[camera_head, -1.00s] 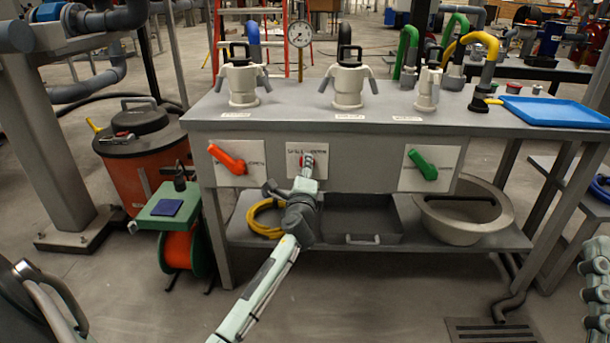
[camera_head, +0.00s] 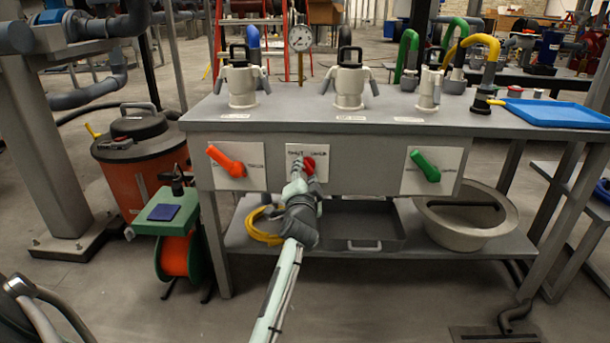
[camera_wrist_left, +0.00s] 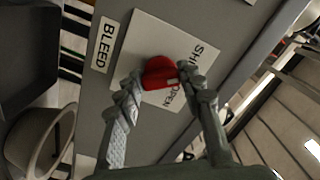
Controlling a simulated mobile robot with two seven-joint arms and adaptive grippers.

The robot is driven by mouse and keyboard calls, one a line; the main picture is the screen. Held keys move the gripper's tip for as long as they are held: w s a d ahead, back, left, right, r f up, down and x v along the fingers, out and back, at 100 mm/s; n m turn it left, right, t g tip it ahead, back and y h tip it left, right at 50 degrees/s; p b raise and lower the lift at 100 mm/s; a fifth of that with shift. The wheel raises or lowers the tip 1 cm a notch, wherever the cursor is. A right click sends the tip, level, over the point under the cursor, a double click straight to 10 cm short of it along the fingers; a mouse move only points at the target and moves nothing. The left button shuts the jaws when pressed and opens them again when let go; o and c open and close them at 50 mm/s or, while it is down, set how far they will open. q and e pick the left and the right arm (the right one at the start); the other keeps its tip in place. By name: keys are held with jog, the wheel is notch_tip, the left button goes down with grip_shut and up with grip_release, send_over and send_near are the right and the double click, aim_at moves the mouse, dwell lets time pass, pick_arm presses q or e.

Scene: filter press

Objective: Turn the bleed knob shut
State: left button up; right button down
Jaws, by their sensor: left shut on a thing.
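The bleed knob (camera_head: 309,165) is red and sits on a white plate (camera_head: 292,153) at the middle of the bench front. In the left wrist view the knob (camera_wrist_left: 158,72) is between the two fingers of my left gripper (camera_wrist_left: 166,84), which is shut on it. The BLEED label (camera_wrist_left: 105,45) is beside the plate. In the head view my left gripper (camera_head: 302,172) reaches up from below and partly covers the plate. My right gripper is not in view.
An orange handle (camera_head: 226,159) is left of the plate and a green handle (camera_head: 425,165) is right of it. Below are a yellow hose coil (camera_head: 262,236), a grey tray (camera_head: 362,245) and a round basin (camera_head: 465,238). A blue tray (camera_head: 555,112) lies on the bench.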

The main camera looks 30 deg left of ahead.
pick_arm(q)
jog(key=shift+d+n, duration=0.1)
jog(key=shift+n, duration=0.7)
jog(key=o, duration=1.2)
jog(key=shift+c, duration=0.2)
jog(key=shift+r, duration=0.25)
notch_tip(320, 180, up, 10)
jog(key=shift+f, duration=0.15)
